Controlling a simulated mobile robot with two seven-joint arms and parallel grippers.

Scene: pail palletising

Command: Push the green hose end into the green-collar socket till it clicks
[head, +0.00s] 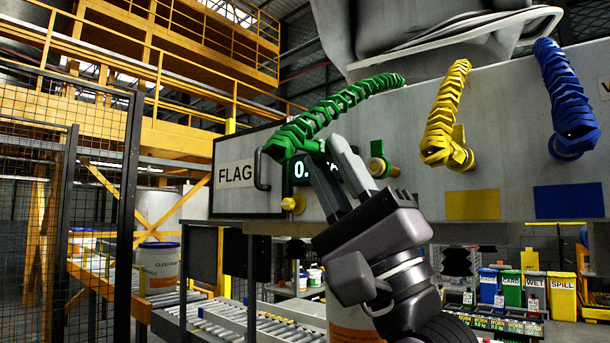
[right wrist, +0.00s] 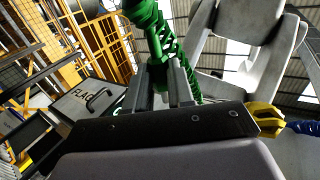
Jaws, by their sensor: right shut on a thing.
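The green hose (head: 340,102) is ribbed and arcs down from the upper right of the head view. Its free end (head: 283,146) is held at the tips of my right gripper (head: 328,150), which is shut on it. In the right wrist view the green hose (right wrist: 163,42) rises from between the right gripper's fingers (right wrist: 165,85). The green-collar socket (head: 378,160) is on the pale panel, to the right of the right gripper's fingers in the head view. The hose end and the socket are apart. My left gripper is not in view.
A yellow hose (head: 445,105) and a blue hose (head: 566,95) hang to the right of the green socket. A FLAG door (head: 236,174) with a dark handle is at left. A yellow knob (head: 293,204) sits below the panel display. A roller conveyor (head: 240,318) runs below.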

